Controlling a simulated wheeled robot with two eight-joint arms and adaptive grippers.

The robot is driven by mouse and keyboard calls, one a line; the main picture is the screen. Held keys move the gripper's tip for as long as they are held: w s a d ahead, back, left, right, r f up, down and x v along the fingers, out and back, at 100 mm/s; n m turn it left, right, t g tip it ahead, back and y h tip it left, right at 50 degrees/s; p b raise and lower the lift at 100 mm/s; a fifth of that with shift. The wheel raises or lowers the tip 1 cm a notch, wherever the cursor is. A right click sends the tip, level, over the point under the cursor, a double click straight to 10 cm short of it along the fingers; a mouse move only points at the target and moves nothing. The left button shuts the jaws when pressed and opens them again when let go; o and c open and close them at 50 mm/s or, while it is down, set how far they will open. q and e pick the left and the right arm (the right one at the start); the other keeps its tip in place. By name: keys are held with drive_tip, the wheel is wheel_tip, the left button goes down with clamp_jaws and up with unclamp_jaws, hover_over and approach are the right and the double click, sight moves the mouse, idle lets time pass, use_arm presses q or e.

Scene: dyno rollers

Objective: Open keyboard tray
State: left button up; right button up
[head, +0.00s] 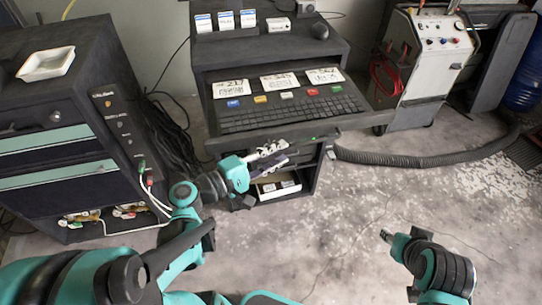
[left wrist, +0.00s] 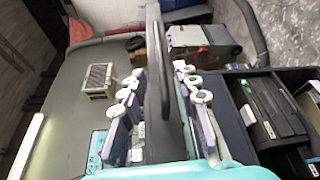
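The keyboard tray (head: 350,122) is a dark shelf under the cabinet's upper top. It juts out toward me, with a black keyboard (head: 290,112) and several cards and coloured labels in view. My left gripper (head: 270,156) is at the tray's front edge, left of its middle. In the left wrist view, its two fingers (left wrist: 162,100) are apart, one on each side of a dark bar (left wrist: 158,60) that looks like the tray's front edge. Firm contact on both sides is not clear. My right gripper (head: 385,236) is low over the floor at the right, apart from the tray; its fingers are too small to judge.
A dark tool cabinet (head: 120,105) with a white dish (head: 46,64) stands at the left. Below the tray is an open shelf with a white box (head: 278,188). A grey machine (head: 432,55) and a black hose (head: 430,158) are at the right. The front floor is clear.

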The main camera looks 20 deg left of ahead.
use_arm(q)
drive_tip(key=shift+v, duration=1)
drive_tip(key=s+d+f+m+g+y, duration=0.2)
drive_tip(key=d+f+m+g+y, duration=0.15)
drive_tip(key=f+m+g, duration=0.35)
drive_tip(key=s+a+m+y, duration=0.4)
drive_tip(key=m+y, duration=0.2)
drive_tip(key=shift+s+f, duration=0.15)
drive_tip(key=shift+f, duration=0.1)
